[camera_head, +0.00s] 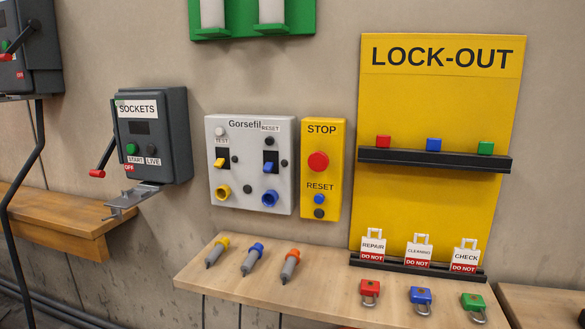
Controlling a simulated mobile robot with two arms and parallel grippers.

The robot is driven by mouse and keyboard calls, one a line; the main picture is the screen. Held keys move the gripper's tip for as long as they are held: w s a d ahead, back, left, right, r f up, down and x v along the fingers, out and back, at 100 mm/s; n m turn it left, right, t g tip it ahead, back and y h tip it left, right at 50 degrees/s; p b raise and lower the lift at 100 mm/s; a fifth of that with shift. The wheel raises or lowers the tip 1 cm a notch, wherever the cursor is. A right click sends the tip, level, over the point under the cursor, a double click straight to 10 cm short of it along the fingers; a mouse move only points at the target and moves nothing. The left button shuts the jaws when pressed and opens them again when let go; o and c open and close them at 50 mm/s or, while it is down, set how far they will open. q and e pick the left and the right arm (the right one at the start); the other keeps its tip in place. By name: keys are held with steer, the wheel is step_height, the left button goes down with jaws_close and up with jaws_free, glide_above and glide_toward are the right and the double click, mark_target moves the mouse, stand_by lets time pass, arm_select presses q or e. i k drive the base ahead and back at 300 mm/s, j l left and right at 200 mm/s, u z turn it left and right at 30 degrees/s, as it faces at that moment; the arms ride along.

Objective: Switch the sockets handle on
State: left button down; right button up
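The dark grey SOCKETS box (170,138) is on the wall at the left. Its black lever handle (106,153) sticks out at the box's left side and slants down to a red grip (97,173). The grip hangs low, left of the red OFF label (129,168). A grey metal bracket (137,196) juts out below the box. Neither of my grippers shows in the head view, and nothing is seen touching the handle.
A similar box (32,60) with a red-tipped lever is at the upper left, with a black cable below. A wooden shelf (60,225) runs beneath the SOCKETS box. Right of it are a Gorsefil panel (235,180), a yellow STOP box (322,150) and a LOCK-OUT board (425,190).

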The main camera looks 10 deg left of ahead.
mark_target(99, 173)
steer(key=u, duration=1.55)
